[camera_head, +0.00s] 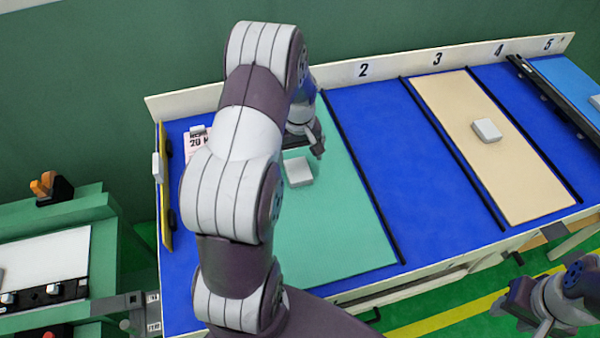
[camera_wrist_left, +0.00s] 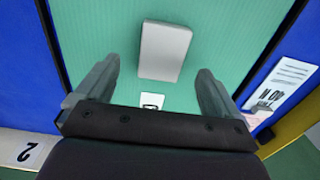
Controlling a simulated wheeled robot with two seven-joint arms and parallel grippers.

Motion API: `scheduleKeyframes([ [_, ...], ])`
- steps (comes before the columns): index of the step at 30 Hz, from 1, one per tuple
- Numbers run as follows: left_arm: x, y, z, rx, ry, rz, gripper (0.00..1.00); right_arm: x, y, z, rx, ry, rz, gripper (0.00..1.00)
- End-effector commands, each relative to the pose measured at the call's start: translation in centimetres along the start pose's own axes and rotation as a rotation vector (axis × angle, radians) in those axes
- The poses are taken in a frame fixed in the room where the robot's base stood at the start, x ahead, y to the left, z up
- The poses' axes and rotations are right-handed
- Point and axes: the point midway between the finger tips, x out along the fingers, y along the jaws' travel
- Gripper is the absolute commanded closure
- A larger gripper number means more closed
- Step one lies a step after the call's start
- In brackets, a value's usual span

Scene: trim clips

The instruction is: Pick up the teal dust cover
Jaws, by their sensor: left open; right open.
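The teal dust cover (camera_head: 335,230) is a flat ribbed panel lying in the leftmost bay of the blue table, with a pale grey block handle (camera_head: 298,171) on top. My left arm hides part of its left side. My left gripper (camera_head: 312,146) is open above the cover's far part, beyond the handle. In the left wrist view the teal cover (camera_wrist_left: 230,40) fills the middle, and the grey handle (camera_wrist_left: 163,50) appears between the open fingers (camera_wrist_left: 158,75), ahead of the tips and apart from them. My right gripper (camera_head: 518,300) is empty and away from the table at lower right.
Black divider strips (camera_head: 365,185) separate the bays. A beige cover (camera_head: 500,150) with a grey handle lies in bay 3, and a light blue panel (camera_head: 570,80) lies at right. A paper notice (camera_head: 198,143) and yellow strip (camera_head: 165,190) lie at left. Bay 2 is bare.

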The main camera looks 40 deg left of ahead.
Motion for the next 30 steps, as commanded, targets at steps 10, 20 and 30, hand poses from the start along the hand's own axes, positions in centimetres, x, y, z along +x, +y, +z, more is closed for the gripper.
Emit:
scheduleKeyframes([
  [10, 4.7, -0.1, -0.1, 0.001, 0.000, 0.000, 0.04, -0.4, 0.0, -0.1, 0.000, 0.000, 0.000, 0.57],
  [20, 4.7, -0.1, -0.1, 0.001, 0.000, 0.000, 0.60, -0.4, 0.0, -0.1, 0.000, 0.000, 0.000, 0.57],
  [30, 4.2, -0.1, -0.1, 0.001, 0.001, 0.000, 0.79, -0.8, 0.0, -0.1, 0.000, 0.000, 0.000, 0.57],
])
